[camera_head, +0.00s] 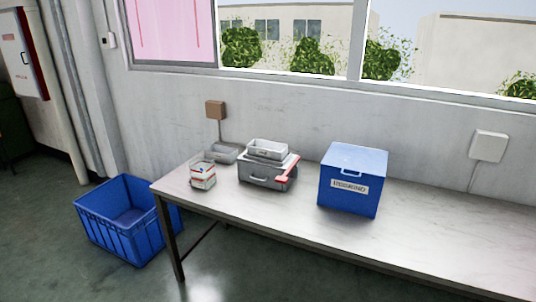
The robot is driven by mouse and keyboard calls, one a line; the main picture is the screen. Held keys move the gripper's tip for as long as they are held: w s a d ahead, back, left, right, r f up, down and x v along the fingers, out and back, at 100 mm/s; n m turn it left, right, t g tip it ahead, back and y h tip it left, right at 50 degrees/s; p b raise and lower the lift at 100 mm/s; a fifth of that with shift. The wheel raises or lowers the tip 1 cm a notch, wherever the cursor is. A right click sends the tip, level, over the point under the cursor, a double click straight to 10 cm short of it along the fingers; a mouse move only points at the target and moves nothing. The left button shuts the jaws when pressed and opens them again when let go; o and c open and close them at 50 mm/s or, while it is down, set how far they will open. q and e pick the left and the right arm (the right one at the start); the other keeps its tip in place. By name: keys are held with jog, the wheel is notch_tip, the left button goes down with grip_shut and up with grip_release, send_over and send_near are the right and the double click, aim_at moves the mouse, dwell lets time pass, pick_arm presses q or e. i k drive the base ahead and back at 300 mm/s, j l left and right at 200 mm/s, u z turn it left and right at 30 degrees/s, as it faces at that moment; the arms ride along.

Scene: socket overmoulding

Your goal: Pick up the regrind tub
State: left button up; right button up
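A blue lidded tub (352,181) stands on the table, right of its middle. It has a handle on its upper front edge and a white label on its front face. The label's lettering seems to be turned or reversed and is hard to read, but it looks like the word regrind. Nothing stands on the tub, and it is not held. Neither of my grippers is in view.
On the grey table (440,232), a grey case (264,177) with a small tray on top and a red part stands left of the tub. A red-and-white box (203,176) and grey tray (222,153) are further left. A blue crate (112,233) sits on the floor. The right tabletop is clear.

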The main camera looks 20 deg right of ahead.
aim_at(202, 170)
jog(key=i+j+z, duration=0.15)
jog(key=i, duration=0.3)
jog(key=i+j+z, duration=0.1)
jog(key=i, duration=0.35)
jog(key=j, duration=0.1)
